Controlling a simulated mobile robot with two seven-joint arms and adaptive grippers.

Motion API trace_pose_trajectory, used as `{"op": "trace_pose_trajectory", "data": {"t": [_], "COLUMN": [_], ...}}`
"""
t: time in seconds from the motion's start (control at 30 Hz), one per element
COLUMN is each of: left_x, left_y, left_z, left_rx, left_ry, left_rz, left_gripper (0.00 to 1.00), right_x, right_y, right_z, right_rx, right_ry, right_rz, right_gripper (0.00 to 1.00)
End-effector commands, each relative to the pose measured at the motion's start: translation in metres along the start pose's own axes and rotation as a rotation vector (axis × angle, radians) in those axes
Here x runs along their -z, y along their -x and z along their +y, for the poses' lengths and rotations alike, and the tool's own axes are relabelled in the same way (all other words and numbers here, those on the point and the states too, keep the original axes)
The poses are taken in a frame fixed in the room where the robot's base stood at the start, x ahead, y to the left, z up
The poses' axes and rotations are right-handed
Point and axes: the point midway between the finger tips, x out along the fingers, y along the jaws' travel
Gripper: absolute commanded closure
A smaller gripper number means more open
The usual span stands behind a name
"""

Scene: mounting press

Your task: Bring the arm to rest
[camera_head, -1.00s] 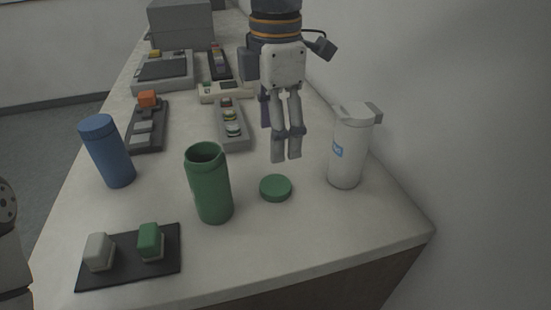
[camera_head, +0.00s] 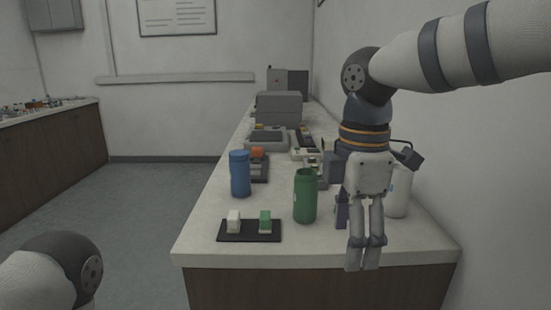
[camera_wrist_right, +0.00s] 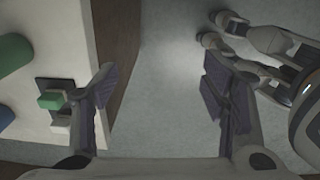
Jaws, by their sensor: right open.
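My right gripper (camera_head: 363,268) hangs with its fingers pointing down, in front of the counter's right part in the head view. In the right wrist view (camera_wrist_right: 165,95) its fingers are wide apart with nothing between them, over the grey floor beside the counter edge. My left gripper (camera_wrist_right: 216,30) seems to be the banded one at the right of the wrist view; its opening is unclear. The head view shows only a rounded joint of my left arm (camera_head: 62,270), bottom left.
The counter (camera_head: 195,240) holds a green bottle (camera_head: 305,197), a blue bottle (camera_head: 240,175), a white bottle (camera_head: 399,195) partly behind my right gripper, and a black mat (camera_head: 240,237) with a white and a green block. Open floor (camera_head: 140,210) lies left.

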Motion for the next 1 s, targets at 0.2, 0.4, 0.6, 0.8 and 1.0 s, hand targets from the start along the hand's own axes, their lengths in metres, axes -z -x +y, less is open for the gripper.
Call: {"op": "trace_pose_trajectory", "data": {"t": [0.2,0.4,0.6,0.8,1.0], "left_x": [0.000,0.000,0.000,0.000,0.000], "left_y": [0.000,0.000,0.000,0.000,0.000], "left_z": [0.000,0.000,0.000,0.000,0.000], "left_rx": [0.000,0.000,0.000,0.000,0.000], "left_ry": [0.000,0.000,0.000,0.000,0.000], "left_rz": [0.000,0.000,0.000,0.001,0.001], "left_gripper": [0.28,0.28,0.28,0.28,0.28], "right_x": [0.024,0.024,-0.031,-0.080,-0.085], "right_y": [-0.149,-0.292,-0.373,-0.375,-0.374], "right_z": [-0.036,-0.138,-0.286,-0.356,-0.360], "right_rx": [0.141,0.296,0.296,0.174,0.153], "right_ry": [-0.281,-0.781,-1.397,-1.663,-1.687], "right_rz": [0.130,0.175,0.008,-0.135,-0.144], "right_gripper": [0.33,0.33,0.33,0.33,0.33]}}
